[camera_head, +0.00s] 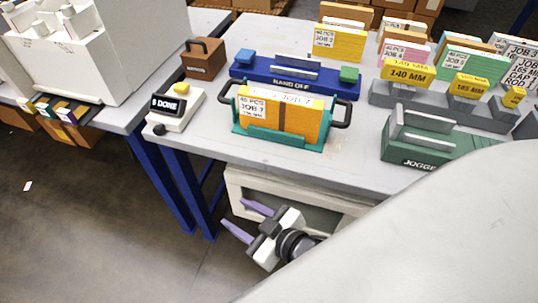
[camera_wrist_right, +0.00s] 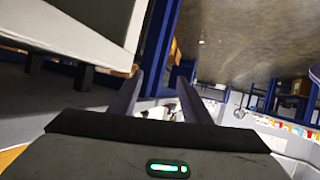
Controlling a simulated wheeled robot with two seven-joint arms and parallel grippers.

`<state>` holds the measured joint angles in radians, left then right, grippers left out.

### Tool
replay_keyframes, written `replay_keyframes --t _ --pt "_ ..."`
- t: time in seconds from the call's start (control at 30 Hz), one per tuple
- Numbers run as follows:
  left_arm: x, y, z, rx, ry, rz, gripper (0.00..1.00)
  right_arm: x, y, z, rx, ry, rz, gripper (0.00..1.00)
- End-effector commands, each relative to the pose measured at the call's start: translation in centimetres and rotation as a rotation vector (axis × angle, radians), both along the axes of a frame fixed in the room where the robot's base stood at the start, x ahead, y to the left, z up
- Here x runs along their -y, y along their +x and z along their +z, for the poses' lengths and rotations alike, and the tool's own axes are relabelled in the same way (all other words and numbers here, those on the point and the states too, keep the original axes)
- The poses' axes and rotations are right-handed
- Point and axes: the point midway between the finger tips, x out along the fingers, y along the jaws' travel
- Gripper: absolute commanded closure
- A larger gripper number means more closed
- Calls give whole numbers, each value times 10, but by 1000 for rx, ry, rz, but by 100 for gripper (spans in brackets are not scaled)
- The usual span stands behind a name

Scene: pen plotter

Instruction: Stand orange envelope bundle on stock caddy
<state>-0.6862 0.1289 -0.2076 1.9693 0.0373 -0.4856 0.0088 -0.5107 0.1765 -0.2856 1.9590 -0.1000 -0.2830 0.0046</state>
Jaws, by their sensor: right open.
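An orange envelope bundle (camera_head: 312,124) with a white label reading "JOB 7" and a dark band stands upright in a teal caddy (camera_head: 262,134) with black side handles, near the front of the grey table. I take this for the stock caddy, though no name shows on it. My right gripper (camera_head: 234,212) is open and empty, below and in front of the table edge, well apart from the caddy. Its two fingers (camera_wrist_right: 160,82) show spread in the right wrist view, with nothing between them. My left gripper is in neither view.
A blue "HAND OFF" tray (camera_head: 300,83) lies behind the caddy. A "5 DONE" counter box (camera_head: 176,107) is to the left, and a green jogger (camera_head: 430,140) to the right. Grey size racks (camera_head: 440,104) and more labelled bundles (camera_head: 338,42) stand behind. A pale cabinet (camera_head: 235,180) is under the table.

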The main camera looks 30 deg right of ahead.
Motion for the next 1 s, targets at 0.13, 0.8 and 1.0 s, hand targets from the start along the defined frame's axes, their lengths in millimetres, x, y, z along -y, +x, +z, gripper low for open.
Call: replay_keyframes --t 0.13,0.8,1.0 --pt "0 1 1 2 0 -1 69 19 -67 -62 -274 53 -93 56" --pt "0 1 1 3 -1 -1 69 25 -97 -84 -387 72 -126 58" --pt "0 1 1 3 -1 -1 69 25 -97 -84 -386 73 -126 69"
